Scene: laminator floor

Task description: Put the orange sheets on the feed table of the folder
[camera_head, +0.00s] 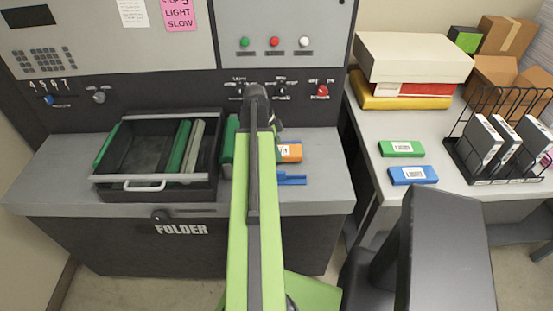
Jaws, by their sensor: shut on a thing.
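A small orange pack with a white label (290,152), which looks like the orange sheets, shows just right of my arm, over or on the grey ledge of the machine marked FOLDER (325,182). Its left part is hidden behind my arm. My gripper (276,138) is mostly hidden behind my green arm. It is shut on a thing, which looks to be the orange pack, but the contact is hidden. I cannot tell whether the pack touches the ledge.
A dark handled tray (157,187) holding green and grey bars stands left. A green block (229,147) and a small blue part (292,179) flank my arm. The right table holds green (401,148) and blue (413,175) packs, boxes and a wire rack (462,160).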

